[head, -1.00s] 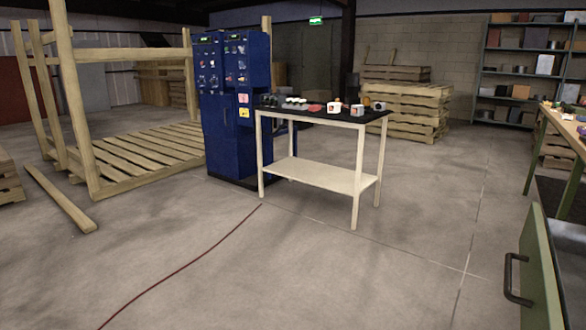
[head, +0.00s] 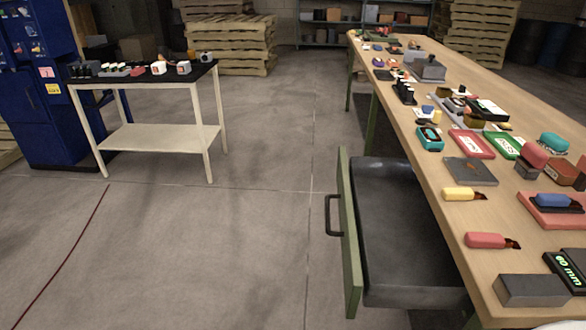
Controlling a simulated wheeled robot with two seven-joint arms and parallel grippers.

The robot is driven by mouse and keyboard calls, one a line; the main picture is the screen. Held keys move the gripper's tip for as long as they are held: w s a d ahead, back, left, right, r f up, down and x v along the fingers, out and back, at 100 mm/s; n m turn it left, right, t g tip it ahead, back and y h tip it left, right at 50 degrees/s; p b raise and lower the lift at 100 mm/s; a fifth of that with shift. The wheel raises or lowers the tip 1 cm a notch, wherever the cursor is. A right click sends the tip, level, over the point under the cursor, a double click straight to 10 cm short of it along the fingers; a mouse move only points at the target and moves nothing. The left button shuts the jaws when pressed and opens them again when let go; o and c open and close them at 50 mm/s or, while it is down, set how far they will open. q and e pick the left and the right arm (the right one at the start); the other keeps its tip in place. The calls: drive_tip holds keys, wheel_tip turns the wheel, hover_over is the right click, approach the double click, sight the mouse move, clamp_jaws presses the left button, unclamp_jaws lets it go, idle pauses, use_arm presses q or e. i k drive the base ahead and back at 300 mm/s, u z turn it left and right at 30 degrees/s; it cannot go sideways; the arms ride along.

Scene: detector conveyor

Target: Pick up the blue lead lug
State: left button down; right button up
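A blue block with a dark end (head: 553,200) lies on a red tray (head: 530,214) near the right edge of the long wooden workbench. It resembles the yellow block (head: 459,194) and the red block (head: 487,241), which also have dark ends and lie nearby on the bench. A smaller blue piece (head: 428,109) sits farther back on the bench. I cannot tell for certain which blue piece is the lead lug. Neither of my grippers is in view.
The workbench (head: 480,271) is crowded with several small items. Its green-fronted drawer (head: 347,233) stands open, with an empty grey inside (head: 395,225). A cart (head: 150,138) with a black top and a blue cabinet (head: 35,120) stand left. The concrete floor between is clear.

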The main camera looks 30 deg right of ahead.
sight(542, 199)
drive_tip(key=u, duration=0.15)
drive_tip(key=i, duration=0.55)
drive_tip(key=z, duration=1.85)
